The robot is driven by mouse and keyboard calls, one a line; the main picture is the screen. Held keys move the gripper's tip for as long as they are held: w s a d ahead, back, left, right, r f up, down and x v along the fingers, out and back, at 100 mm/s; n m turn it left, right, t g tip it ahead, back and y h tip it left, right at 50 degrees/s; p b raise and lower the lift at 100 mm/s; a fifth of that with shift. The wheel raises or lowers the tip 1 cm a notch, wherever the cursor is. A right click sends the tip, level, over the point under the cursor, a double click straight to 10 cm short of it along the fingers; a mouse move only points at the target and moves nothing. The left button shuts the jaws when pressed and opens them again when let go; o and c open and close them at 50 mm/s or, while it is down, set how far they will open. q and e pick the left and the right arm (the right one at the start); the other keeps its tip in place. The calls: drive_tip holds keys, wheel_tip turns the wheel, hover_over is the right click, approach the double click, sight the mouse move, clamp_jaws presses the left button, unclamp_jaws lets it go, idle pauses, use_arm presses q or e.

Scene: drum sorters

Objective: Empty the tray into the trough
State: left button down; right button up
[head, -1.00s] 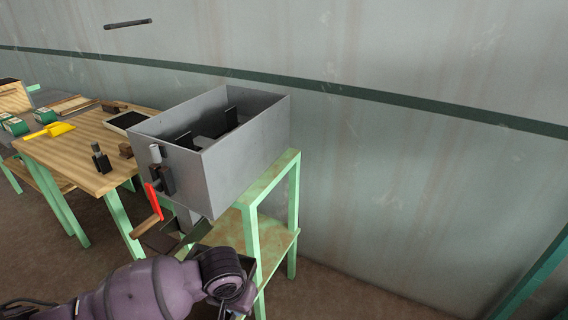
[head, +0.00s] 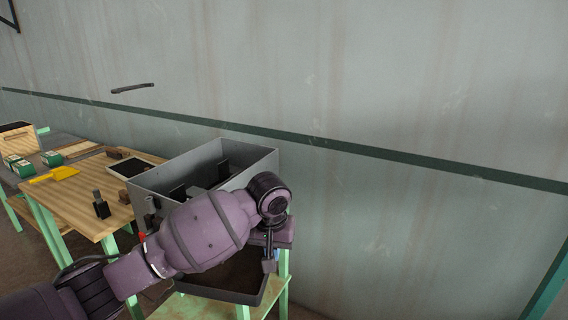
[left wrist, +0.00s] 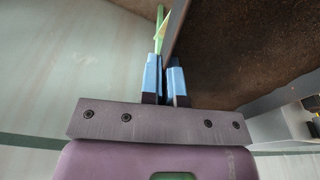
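The tray (head: 265,290) is dark grey with a rough brown inside, low at the front of the green stand in the head view. Whether the brown is loose material or the tray's floor, I cannot tell. My left gripper (head: 270,262) is at its right rim. In the left wrist view the blue fingers (left wrist: 164,82) sit close on either side of the tray's wall (left wrist: 176,30). The large grey open box (head: 245,170), seemingly the trough, stands above and behind the tray, with dark plates inside. My left arm hides its front. My right gripper is not in view.
A wooden table (head: 80,200) at the left bears a yellow scoop (head: 62,173), green boxes (head: 52,158) and a black-topped tray (head: 130,168). The green stand (head: 205,308) carries the grey box. A dark bar (head: 132,88) shows against the wall. Floor space right of the stand looks clear.

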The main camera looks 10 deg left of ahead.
use_arm(q)
drive_tip(key=w+d+r+n+p, duration=0.2)
drive_tip(key=w+d+r+p, duration=0.1)
drive_tip(key=w+r, duration=0.5)
drive_tip(key=w+d+r+n+p, duration=0.2)
drive_tip(key=w+d+r+p, duration=0.1)
drive_tip(key=w+r, duration=0.5)
drive_tip(key=shift+w+d+y, duration=0.15)
drive_tip(key=shift+w+y, duration=0.15)
drive_tip(key=shift+w, duration=0.35)
drive_tip(key=shift+w+a+f, duration=0.1)
drive_tip(key=shift+a+f, duration=0.15)
drive_tip(key=shift+a, duration=0.2)
